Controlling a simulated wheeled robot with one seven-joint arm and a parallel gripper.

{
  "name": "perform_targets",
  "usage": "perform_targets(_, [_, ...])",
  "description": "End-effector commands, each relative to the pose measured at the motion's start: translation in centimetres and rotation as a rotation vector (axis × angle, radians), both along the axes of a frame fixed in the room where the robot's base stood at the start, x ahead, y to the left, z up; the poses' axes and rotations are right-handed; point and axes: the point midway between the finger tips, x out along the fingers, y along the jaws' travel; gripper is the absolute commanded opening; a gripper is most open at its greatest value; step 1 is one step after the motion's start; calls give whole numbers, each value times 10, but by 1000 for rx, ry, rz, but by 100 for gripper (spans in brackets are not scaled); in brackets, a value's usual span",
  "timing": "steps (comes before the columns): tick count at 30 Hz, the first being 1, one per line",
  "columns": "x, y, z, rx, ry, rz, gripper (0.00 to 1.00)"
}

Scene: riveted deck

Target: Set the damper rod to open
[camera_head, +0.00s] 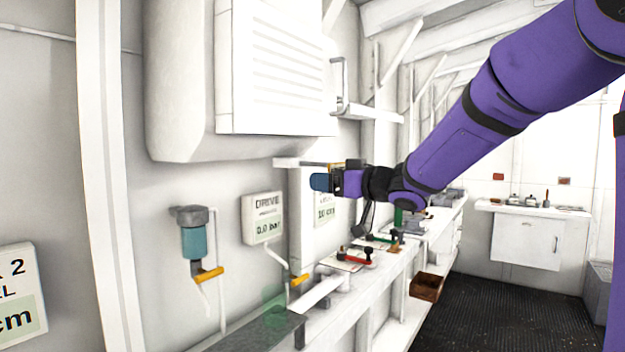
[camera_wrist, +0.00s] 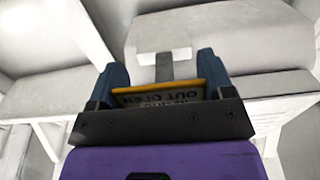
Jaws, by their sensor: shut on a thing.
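The damper rod shows in the wrist view as a short grey bar (camera_wrist: 164,68) running from a pale block (camera_wrist: 160,38) toward my gripper.
A louvred white casing (camera_head: 278,65) overhangs from the wall. Below are a bench with red-handled levers (camera_head: 356,256), a "DRIVE" gauge sign (camera_head: 262,218) and a teal filter cup (camera_head: 194,241). A brown open box (camera_head: 427,287) sits low at right. The dark floor (camera_head: 500,300) is clear.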

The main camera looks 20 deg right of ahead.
Motion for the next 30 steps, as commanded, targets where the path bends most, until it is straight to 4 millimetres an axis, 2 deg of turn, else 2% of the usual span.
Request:
perform_targets(3, [-15, -12, 0, -2, 0, -4, 32])
perform_targets(6, [-21, -16, 1, 0, -1, -3, 32])
perform_targets(14, [-22, -17, 0, 0, 0, -3, 32])
perform_targets(15, [-22, -17, 0, -1, 1, -3, 77])
perform_targets(18, [-22, -17, 0, -1, 1, -3, 100])
perform_targets(26, [-23, -17, 0, 0, 0, -2, 100])
perform_targets(30, [-32, -24, 0, -1, 1, -3, 100])
